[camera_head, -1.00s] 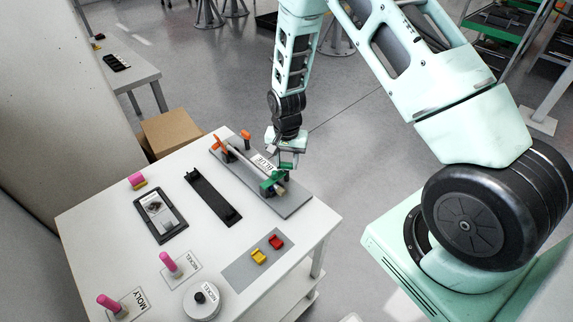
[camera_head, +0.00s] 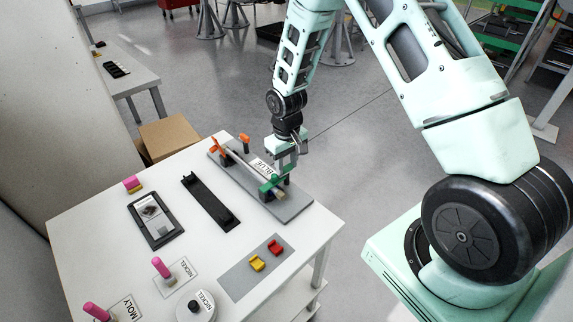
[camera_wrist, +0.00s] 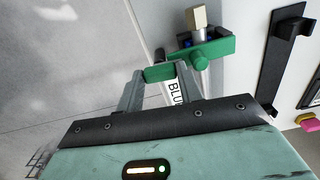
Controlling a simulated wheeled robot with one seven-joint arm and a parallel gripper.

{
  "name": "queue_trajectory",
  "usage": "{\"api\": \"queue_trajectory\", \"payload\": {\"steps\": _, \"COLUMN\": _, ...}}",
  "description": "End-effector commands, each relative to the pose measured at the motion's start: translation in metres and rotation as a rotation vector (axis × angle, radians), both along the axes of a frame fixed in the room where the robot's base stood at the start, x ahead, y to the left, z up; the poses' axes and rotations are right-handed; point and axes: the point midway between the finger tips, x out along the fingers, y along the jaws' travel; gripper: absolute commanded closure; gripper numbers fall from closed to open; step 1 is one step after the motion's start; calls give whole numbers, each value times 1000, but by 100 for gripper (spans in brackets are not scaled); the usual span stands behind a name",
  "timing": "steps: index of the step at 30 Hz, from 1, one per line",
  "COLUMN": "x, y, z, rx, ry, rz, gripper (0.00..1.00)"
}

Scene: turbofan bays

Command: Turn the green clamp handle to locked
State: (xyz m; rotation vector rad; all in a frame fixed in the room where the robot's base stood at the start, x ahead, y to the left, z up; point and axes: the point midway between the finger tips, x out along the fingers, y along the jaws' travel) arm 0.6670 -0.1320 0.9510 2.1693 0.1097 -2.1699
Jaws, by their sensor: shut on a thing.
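The green clamp handle (camera_head: 270,185) is at the near end of the grey fixture plate (camera_head: 294,208) on the white table. In the wrist view the green clamp (camera_wrist: 208,52) spans a post with a pale block on top, and its handle arm reaches left between my fingers. My gripper (camera_head: 284,175) comes down from above and is shut on the handle's end; its fingers also show in the wrist view (camera_wrist: 160,78).
An orange clamp (camera_head: 216,146) and an orange knob (camera_head: 244,139) stand at the plate's far end. A black holder (camera_head: 208,203), a framed tray (camera_head: 134,226), pink-handled pieces and red and yellow blocks (camera_head: 257,263) lie on the table.

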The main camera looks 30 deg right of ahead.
Motion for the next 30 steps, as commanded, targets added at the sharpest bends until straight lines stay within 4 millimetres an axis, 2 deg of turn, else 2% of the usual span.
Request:
{"api": "queue_trajectory", "payload": {"steps": 9, "x": 0, "y": 0, "z": 1, "rx": 0, "ry": -1, "rz": 95, "gripper": 86}}
{"api": "queue_trajectory", "payload": {"steps": 23, "x": 1, "y": 0, "z": 1, "rx": -1, "ry": -1, "rz": 110, "gripper": 86}}
{"api": "queue_trajectory", "payload": {"steps": 24, "x": 1, "y": 0, "z": 1, "rx": -1, "ry": -1, "rz": 110, "gripper": 61}}
{"api": "queue_trajectory", "payload": {"steps": 26, "x": 1, "y": 0, "z": 1, "rx": -1, "ry": -1, "rz": 110, "gripper": 44}}
{"api": "queue_trajectory", "payload": {"steps": 30, "x": 0, "y": 0, "z": 0, "rx": 0, "ry": -1, "rz": 109, "gripper": 42}}
